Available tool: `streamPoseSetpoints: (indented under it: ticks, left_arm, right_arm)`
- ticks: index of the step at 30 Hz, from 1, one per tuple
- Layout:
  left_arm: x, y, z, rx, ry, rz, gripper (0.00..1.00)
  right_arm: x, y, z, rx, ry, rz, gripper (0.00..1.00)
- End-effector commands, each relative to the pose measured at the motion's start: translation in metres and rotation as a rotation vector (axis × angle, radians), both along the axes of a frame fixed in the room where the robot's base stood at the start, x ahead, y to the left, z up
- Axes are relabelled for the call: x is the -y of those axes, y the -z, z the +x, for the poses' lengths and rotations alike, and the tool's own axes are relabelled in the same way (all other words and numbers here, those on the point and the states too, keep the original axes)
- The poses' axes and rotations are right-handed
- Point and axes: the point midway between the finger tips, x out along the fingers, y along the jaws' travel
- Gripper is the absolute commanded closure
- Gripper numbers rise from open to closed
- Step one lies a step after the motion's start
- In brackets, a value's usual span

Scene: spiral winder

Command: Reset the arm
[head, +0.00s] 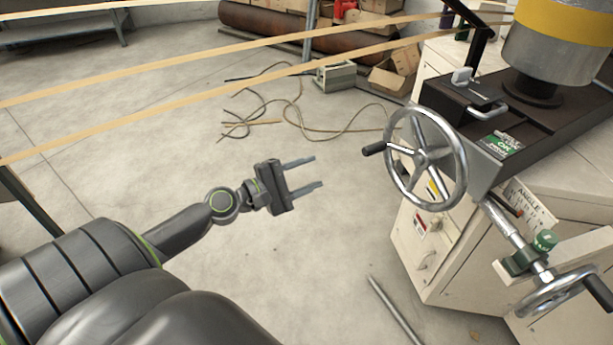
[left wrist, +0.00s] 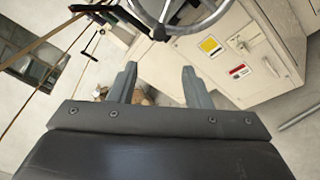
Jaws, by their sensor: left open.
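My left gripper (head: 305,174) is open and empty, held over the bare floor in the middle of the head view. Its two fingers point right, towards the machine, and are apart from it. In the left wrist view the two fingers (left wrist: 160,88) stand apart with nothing between them. My left arm comes in from the lower left, partly bent. My right gripper is in neither view.
A spiral winder (head: 440,260) stands at the right with a chrome handwheel (head: 458,185) and its black handle (head: 374,148). A second handwheel (head: 548,292) is lower right. Cables (head: 300,115) and a metal rod (head: 394,310) lie on the floor. Tan strips cross the back.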

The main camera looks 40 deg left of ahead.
Motion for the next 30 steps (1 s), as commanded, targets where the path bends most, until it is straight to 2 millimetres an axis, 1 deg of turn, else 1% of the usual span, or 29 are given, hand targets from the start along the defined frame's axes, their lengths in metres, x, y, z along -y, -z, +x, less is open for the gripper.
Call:
streamPoseSetpoints:
  ticks: [15, 17, 19, 20, 23, 24, 26, 27, 29, 30]
  left_arm:
    - [-0.001, 0.0, 0.0, -0.001, -0.002, 0.001, 0.56]
    - [-0.003, 0.004, 0.001, -0.004, -0.011, 0.016, 0.56]
    - [-0.011, 0.015, 0.003, -0.013, -0.037, 0.063, 0.56]
    - [-0.016, 0.022, 0.004, -0.019, -0.054, 0.098, 0.56]
    - [-0.04, 0.063, 0.004, -0.063, -0.123, 0.267, 0.56]
    - [-0.051, 0.085, 0.001, -0.091, -0.148, 0.355, 0.56]
    - [-0.065, 0.12, -0.006, -0.142, -0.173, 0.496, 0.56]
    - [-0.073, 0.144, -0.014, -0.179, -0.18, 0.591, 0.56]
    - [-0.083, 0.18, -0.029, -0.24, -0.173, 0.732, 0.56]
    - [-0.087, 0.203, -0.041, -0.284, -0.157, 0.824, 0.56]
  right_arm:
    - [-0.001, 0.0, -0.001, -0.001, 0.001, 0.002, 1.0]
    - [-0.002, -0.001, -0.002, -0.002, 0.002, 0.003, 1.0]
    - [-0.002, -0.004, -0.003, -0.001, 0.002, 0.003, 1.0]
    - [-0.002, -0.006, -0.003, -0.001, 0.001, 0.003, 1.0]
    - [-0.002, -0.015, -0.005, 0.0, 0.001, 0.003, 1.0]
    - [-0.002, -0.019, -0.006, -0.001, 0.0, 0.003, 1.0]
    - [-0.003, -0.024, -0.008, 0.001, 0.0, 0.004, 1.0]
    - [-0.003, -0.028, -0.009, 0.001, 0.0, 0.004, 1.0]
    - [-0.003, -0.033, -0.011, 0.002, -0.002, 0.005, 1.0]
    - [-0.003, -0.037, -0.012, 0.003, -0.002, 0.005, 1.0]
